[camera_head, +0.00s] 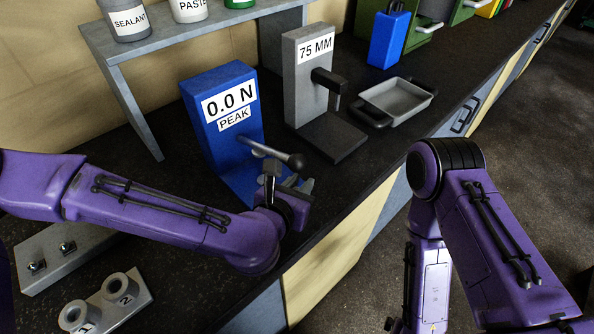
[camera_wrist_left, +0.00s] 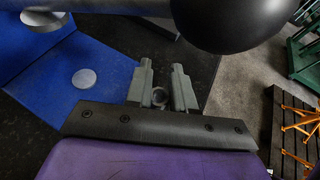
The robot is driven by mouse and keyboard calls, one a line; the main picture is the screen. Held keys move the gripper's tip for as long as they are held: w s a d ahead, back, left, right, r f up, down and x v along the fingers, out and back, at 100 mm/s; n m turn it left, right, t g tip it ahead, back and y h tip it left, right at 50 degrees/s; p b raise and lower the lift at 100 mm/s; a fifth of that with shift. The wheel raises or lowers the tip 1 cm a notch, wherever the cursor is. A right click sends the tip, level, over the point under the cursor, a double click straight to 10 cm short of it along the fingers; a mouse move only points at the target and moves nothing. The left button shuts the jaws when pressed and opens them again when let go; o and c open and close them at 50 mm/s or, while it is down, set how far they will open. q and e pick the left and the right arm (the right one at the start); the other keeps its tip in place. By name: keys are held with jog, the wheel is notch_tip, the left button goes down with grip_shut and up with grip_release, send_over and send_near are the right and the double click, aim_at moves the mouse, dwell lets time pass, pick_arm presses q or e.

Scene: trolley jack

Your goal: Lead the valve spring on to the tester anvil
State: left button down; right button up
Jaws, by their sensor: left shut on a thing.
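The spring tester is a blue upright (camera_head: 222,120) reading 0.0 N PEAK, with a blue base. Its lever ends in a dark ball knob (camera_head: 295,160), which looms large at the top of the left wrist view (camera_wrist_left: 235,18). The anvil looks like the pale round disc (camera_wrist_left: 84,79) on the blue base, bare on top. My left gripper (camera_head: 306,185) is beside the base, below the knob. In the wrist view its fingers (camera_wrist_left: 162,78) are shut on a small grey ring-shaped thing (camera_wrist_left: 160,97), likely the valve spring, right of the disc and apart from it. My right gripper is out of view.
A grey stand marked 75 MM (camera_head: 305,85) with a dark base is right of the tester. Beyond it lie a grey tray (camera_head: 397,101) and a blue container (camera_head: 386,40). A holder with cups 1 and 2 (camera_head: 108,303) is front left. A shelf (camera_head: 165,38) stands behind.

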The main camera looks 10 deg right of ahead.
pick_arm(q)
jog(key=s, duration=0.1)
jog(key=s+r, duration=0.1)
jog(key=shift+s, duration=0.3)
jog(key=shift+w+a+r, duration=0.1)
jog(key=shift+a, duration=0.05)
jog(key=w, duration=0.1)
jog(key=w+a+f, duration=0.1)
jog(key=w, duration=0.3)
jog(key=shift+a+f, duration=0.3)
jog(key=shift+f, duration=0.05)
jog(key=shift+w+a, duration=0.2)
jog(key=shift+a+r, duration=0.25)
jog(key=shift+a, duration=0.2)
jog(key=w, duration=0.1)
jog(key=w+a, duration=0.2)
jog(key=shift+w+f, duration=0.15)
jog(key=shift+f, duration=0.2)
jog(key=shift+w+a, duration=0.35)
jog(key=shift+w, duration=0.05)
jog(key=shift+w+a+f+b, duration=0.15)
jog(key=shift+w+a+b, duration=0.2)
jog(key=shift+w, duration=0.2)
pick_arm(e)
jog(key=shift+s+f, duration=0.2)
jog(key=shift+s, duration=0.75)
